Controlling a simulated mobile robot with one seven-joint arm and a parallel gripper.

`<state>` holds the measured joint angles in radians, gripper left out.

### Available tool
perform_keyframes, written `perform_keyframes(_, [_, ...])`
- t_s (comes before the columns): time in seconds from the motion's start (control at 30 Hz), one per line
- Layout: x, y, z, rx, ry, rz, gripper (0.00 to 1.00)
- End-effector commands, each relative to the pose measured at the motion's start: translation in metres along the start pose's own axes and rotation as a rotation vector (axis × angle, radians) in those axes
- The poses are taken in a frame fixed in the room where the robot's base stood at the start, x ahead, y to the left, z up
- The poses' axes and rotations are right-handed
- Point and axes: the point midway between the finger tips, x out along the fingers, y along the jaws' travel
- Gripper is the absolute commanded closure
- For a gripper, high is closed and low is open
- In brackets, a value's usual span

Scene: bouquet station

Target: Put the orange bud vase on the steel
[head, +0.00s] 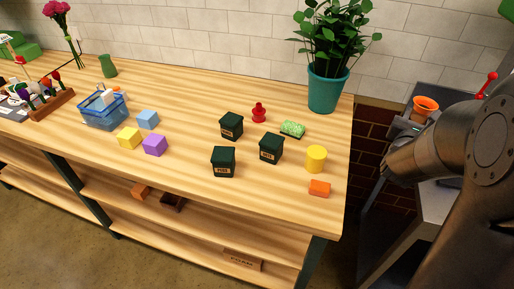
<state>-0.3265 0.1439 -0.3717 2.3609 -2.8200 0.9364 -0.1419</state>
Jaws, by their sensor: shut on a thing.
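The orange bud vase (426,103) shows at the right of the head view, its flared mouth facing up and looking roughly upright. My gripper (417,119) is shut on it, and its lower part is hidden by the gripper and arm. A grey steel surface (436,202) stands to the right of the wooden bench, below and behind my arm. My arm hides much of it, so I cannot tell whether the vase touches it.
A red-knobbed lever (487,84) rises near my arm.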

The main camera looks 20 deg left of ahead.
Motion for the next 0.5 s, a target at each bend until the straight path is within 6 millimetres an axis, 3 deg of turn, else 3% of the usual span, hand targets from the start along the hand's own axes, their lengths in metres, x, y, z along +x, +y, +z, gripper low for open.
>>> perform_keyframes(0.27, [-0.003, 0.065, 0.002, -0.002, -0.004, 0.085, 0.98])
perform_keyframes(0.37, [-0.007, 0.098, 0.002, -0.003, -0.005, 0.130, 0.98])
perform_keyframes(0.5, [-0.021, 0.157, 0.003, -0.004, -0.007, 0.207, 0.98])
